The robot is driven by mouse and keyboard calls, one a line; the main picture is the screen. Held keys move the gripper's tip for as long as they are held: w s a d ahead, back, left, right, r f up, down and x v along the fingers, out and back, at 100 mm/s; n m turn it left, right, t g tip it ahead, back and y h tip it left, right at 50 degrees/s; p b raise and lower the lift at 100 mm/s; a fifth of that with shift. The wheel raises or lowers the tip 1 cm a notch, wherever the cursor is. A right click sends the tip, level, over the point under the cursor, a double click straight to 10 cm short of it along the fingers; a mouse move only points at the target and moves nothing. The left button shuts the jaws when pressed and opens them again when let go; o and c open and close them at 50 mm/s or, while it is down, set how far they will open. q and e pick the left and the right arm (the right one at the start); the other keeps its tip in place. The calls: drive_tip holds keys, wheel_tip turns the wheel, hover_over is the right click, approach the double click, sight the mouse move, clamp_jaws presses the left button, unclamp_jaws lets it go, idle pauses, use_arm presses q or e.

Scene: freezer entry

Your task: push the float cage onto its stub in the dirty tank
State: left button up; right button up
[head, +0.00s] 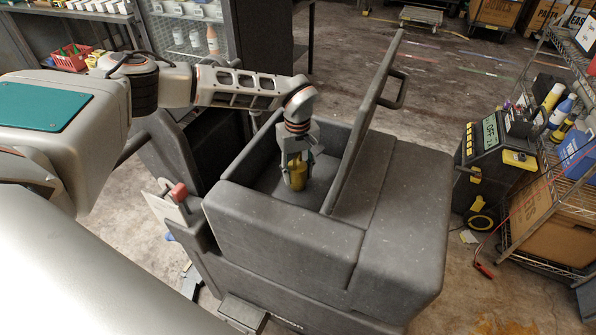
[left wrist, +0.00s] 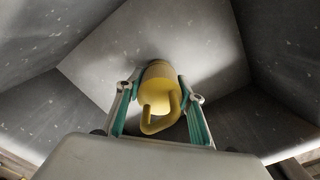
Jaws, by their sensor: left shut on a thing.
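The float cage (head: 294,172) is a yellow, rounded piece with a loop handle. My left gripper (head: 296,182) is shut on it and points down inside the open dirty tank (head: 285,233), a dark grey box with its lid (head: 368,115) raised. In the left wrist view the cage (left wrist: 158,92) sits between the two teal-padded fingers, with grey tank walls and floor around it. The stub does not show; the cage and gripper may hide it. I cannot tell whether the cage touches the tank floor. My right gripper is not in view.
The raised lid with its handle stands close to the right of my left arm. A red-knobbed lever (head: 179,191) sits on the tank's left side. A black and yellow charger (head: 490,160) and a wire rack (head: 550,205) stand at the right. Open floor lies behind.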

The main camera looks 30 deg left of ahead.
sight(298, 154)
use_arm(q)
drive_tip(key=o, duration=1.2)
wheel_tip(298, 154, up, 12)
drive_tip(key=shift+s, duration=0.1)
